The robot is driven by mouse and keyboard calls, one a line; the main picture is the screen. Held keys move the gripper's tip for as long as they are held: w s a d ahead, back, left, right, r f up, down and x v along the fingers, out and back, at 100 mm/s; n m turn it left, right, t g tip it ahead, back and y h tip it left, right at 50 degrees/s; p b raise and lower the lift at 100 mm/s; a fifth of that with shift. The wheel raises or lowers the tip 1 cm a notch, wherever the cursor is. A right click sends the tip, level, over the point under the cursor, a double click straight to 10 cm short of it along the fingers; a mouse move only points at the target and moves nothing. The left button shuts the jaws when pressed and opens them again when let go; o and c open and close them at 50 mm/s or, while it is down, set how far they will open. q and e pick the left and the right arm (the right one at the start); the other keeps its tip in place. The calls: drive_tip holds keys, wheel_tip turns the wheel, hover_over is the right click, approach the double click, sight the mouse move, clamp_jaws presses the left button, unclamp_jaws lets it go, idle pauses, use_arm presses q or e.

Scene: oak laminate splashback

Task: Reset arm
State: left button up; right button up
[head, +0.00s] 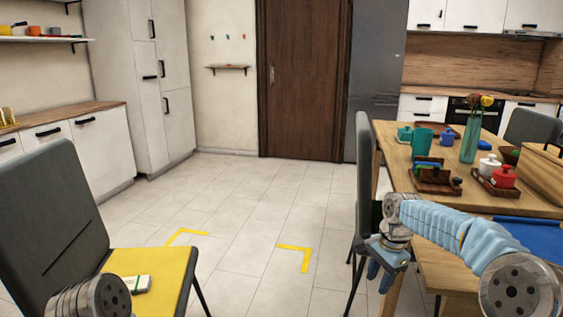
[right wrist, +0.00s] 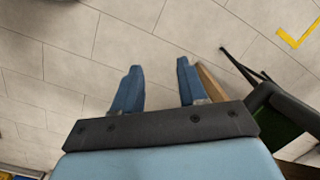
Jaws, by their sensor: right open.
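My right arm comes in from the right in the head view, with its right gripper (head: 380,275) pointing down beside the dining table's near left corner. In the right wrist view the right gripper (right wrist: 158,88) has its two blue fingers spread apart, with only floor tiles between them, so it is open and empty. A grey round joint of my left arm shows at the bottom left of the head view. My left gripper is out of the frames.
A wooden table (head: 408,170) at the right bears dishes, a vase (head: 470,140) and a basket. A grey chair (head: 362,150) stands at its left side. A chair with a yellow seat (head: 170,275) is at the left. Tiled floor with yellow corner marks (head: 300,252) is clear between.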

drive_tip(key=s+a+f+n+y, duration=0.1)
drive_tip(key=s+a+f+n, duration=0.15)
drive_tip(key=f, duration=0.55)
drive_tip(key=s+a+f+n, duration=0.2)
drive_tip(key=s+a+f, duration=0.15)
drive_tip(key=f, duration=0.35)
drive_tip(key=s+a+f+n+y, duration=0.1)
drive_tip(key=s+a+f+n, duration=0.2)
drive_tip(key=f, duration=0.5)
drive_tip(key=s+a+f+n, duration=0.2)
drive_tip(key=s+f, duration=0.3)
drive_tip(key=s, duration=0.4)
drive_tip(key=s+a+f+n+y, duration=0.1)
drive_tip(key=s+a+f+n, duration=0.1)
drive_tip(key=s, duration=0.7)
drive_tip(key=x, duration=0.3)
drive_tip(key=shift+s, duration=0.1)
